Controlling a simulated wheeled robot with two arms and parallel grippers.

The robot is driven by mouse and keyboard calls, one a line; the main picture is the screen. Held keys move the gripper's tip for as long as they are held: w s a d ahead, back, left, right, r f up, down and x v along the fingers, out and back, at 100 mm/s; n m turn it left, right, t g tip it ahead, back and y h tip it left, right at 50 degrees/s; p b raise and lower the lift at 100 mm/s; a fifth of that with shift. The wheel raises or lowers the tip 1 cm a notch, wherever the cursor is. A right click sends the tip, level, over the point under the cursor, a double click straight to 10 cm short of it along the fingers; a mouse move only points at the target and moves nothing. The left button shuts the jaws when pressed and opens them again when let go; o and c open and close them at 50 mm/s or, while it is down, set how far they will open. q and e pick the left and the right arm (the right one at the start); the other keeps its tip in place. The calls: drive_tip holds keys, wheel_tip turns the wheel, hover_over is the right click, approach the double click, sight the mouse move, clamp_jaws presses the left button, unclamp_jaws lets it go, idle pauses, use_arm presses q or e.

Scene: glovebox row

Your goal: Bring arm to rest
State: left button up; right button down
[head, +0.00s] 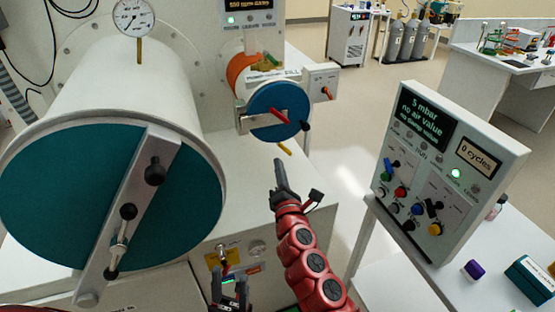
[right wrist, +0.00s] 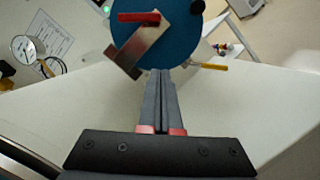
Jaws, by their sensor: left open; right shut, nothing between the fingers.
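My right gripper (head: 279,165) is at the end of the red arm in the middle of the head view. It is shut and empty, above the white bench. In the right wrist view its two dark fingers (right wrist: 160,75) lie together, pointing toward the small blue round door (right wrist: 172,38). That door also shows in the head view (head: 278,100), beyond the fingertips, and a gap seems to separate them. My left gripper (head: 229,287) is low in the head view, at the bottom edge. Its fingers are apart, and its arm is mostly hidden.
A large chamber with a teal round door (head: 60,200) and a clamp bar (head: 128,215) fills the left. A control panel (head: 452,155) with knobs stands at the right. A purple-capped item (head: 474,270) and a teal box (head: 530,280) lie below it. Open floor (head: 340,130) lies between.

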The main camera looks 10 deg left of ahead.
drive_tip(key=shift+s+d, duration=0.25)
drive_tip(key=shift+s, duration=0.05)
drive_tip(key=shift+a, duration=0.1)
drive_tip(key=shift+f, duration=0.1)
